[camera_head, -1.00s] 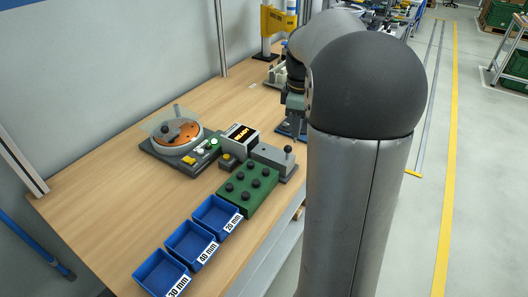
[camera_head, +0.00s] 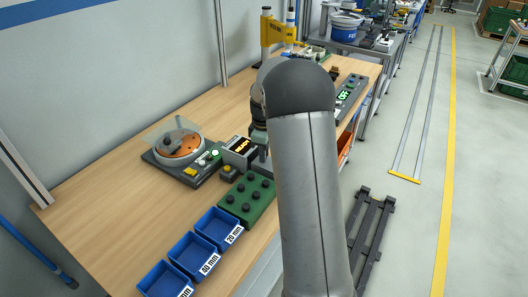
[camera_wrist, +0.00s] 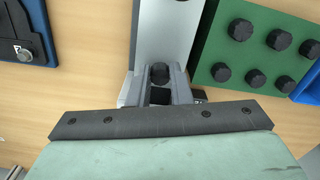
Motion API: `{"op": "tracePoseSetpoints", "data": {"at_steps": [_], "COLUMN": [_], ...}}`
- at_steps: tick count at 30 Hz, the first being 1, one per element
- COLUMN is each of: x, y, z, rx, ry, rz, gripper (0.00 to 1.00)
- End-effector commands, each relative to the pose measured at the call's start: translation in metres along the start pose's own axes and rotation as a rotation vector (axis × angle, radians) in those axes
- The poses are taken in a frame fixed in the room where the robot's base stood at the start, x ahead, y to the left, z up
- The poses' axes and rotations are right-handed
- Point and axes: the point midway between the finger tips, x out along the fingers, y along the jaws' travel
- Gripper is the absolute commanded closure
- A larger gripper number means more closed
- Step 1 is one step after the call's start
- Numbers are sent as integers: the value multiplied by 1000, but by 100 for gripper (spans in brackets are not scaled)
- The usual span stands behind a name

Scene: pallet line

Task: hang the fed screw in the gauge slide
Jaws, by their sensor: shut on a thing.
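My gripper (camera_wrist: 160,88) is shut on a screw with a round black head (camera_wrist: 160,72). The head shows between the fingers, at the near end of the pale grey gauge body (camera_wrist: 168,32). I cannot tell whether the screw rests in the slide or is held just above it. In the head view my gripper (camera_head: 262,157) is beside the display box (camera_head: 239,152), and my arm hides most of the gauge. The round feeder (camera_head: 180,143) with its orange bowl stands to the left.
A green block (camera_head: 246,201) with several black knobs stands beside the gauge. It also shows in the wrist view (camera_wrist: 237,55). Blue labelled bins (camera_head: 189,256) line up nearer. A blue fixture (camera_wrist: 22,38) lies left in the wrist view. The table (camera_head: 110,215) is bare at left.

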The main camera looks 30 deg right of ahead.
Motion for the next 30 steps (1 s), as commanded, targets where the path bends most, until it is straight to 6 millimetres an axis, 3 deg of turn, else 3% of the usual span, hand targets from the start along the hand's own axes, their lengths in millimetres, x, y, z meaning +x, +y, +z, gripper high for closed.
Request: {"op": "tracePoseSetpoints", "data": {"at_steps": [14,15,17,25,30], "x": [10,9,9,8,-6], "y": [0,0,0,0,1], "z": [0,0,0,0,0], "rx": [0,0,0,0,0], "ry": [1,1,1,1,3], "rz": [0,1,1,1,5], "gripper": [100,74,60,60,60]}}
